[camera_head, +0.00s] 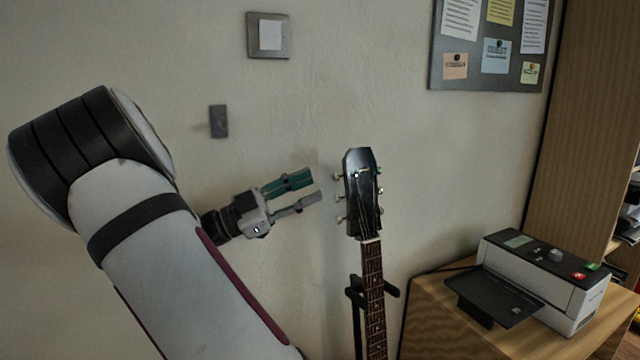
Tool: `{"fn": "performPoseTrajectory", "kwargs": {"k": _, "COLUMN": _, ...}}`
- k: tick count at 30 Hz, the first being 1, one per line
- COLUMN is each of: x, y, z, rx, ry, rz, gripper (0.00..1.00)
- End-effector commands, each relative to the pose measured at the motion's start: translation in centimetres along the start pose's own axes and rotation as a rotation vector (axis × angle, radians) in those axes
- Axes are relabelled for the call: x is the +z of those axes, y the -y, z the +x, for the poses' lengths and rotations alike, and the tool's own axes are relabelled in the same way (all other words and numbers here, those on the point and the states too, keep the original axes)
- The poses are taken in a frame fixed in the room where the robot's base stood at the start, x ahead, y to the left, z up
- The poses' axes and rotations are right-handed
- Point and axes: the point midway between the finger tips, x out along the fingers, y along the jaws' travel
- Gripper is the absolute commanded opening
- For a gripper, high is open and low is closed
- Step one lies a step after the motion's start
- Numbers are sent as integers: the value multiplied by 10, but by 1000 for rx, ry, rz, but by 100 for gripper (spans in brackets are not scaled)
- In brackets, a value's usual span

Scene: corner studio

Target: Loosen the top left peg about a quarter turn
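A guitar stands upright, with its dark headstock (362,200) in the middle of the camera_head view. Several light tuning pegs stick out of its sides. The top left peg (338,177) is a small pale knob on the headstock's left edge. My gripper (316,187) reaches in from the left and points right toward the headstock. Its teal upper finger and grey lower finger are apart, with nothing seen between them. The fingertips are a little left of the top left peg and appear not to touch it.
A black guitar stand (357,292) holds the neck. At right, a wooden cabinet (430,318) bears a grey-and-black printer-like device (560,270). The wall behind has a switch plate (283,50), a small dark plate (218,121) and a pinboard (470,80). Bare wall surrounds the headstock.

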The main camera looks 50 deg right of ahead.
Motion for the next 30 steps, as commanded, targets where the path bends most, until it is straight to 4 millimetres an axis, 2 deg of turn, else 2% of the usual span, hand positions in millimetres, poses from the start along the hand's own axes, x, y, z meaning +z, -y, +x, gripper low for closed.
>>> {"fn": "performPoseTrajectory", "kwargs": {"k": 1, "x": 1, "y": 1, "z": -12, "rx": -4, "ry": 2, "rz": 0, "gripper": 36}}
{"fn": "performPoseTrajectory", "kwargs": {"k": 6, "x": 0, "y": 0, "z": -46, "rx": -3, "ry": 1, "rz": 2, "gripper": 36}}
{"fn": "performPoseTrajectory", "kwargs": {"k": 12, "x": 1, "y": 0, "z": -70, "rx": -1, "ry": 1, "rz": 0, "gripper": 36}}
{"fn": "performPoseTrajectory", "kwargs": {"k": 18, "x": 0, "y": 0, "z": -78, "rx": 0, "ry": 0, "rz": 0, "gripper": 36}}
{"fn": "performPoseTrajectory", "kwargs": {"k": 30, "x": 0, "y": 0, "z": -78, "rx": 0, "ry": 1, "rz": 0, "gripper": 36}}
